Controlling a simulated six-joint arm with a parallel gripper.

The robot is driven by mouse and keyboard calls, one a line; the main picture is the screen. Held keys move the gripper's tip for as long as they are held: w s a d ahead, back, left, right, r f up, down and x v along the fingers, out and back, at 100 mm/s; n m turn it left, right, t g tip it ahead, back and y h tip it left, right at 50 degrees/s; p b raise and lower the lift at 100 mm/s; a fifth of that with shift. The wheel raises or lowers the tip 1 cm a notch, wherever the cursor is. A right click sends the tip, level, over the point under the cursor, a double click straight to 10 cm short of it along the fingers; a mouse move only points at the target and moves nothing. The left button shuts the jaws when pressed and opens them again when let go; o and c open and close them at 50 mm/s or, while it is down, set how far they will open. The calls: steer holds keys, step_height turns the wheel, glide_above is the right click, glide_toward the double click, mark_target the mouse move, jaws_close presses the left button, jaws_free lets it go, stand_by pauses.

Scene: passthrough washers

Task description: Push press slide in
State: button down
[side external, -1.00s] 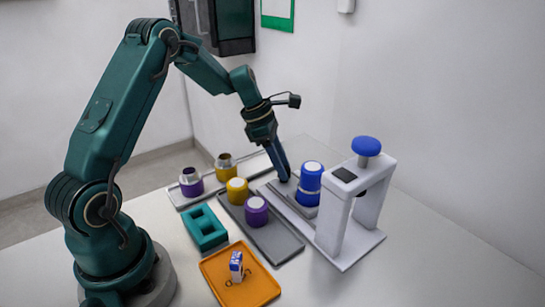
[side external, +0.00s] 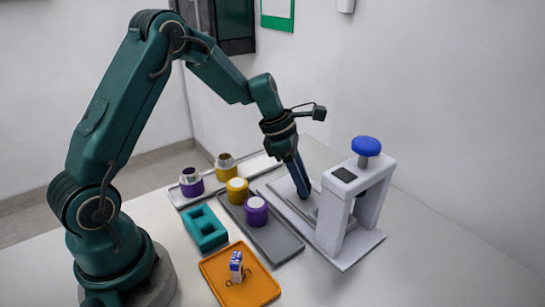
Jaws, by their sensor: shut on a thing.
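The white press (side external: 345,215) with a blue knob (side external: 366,146) stands at the right on its pale base. Its slide (side external: 309,208) lies low on the base and runs toward the press frame. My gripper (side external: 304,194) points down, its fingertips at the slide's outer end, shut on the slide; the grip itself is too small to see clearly.
A grey tray (side external: 275,244) holds a yellow jar (side external: 237,191) and a purple jar (side external: 256,212). A pale tray (side external: 257,165) behind holds two metal-topped pieces.

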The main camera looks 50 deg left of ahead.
mark_target(314, 207)
steer(key=shift+d, duration=2.3)
steer(key=c, duration=0.5)
jaws_free()
steer(key=shift+a, duration=0.1)
steer(key=v, duration=0.3)
steer(key=shift+a+r, duration=0.1)
steer(key=shift+r, duration=0.3)
steer(key=shift+s+a+r, duration=0.15)
steer(key=shift+s+r, duration=0.15)
steer(key=shift+r, duration=0.3)
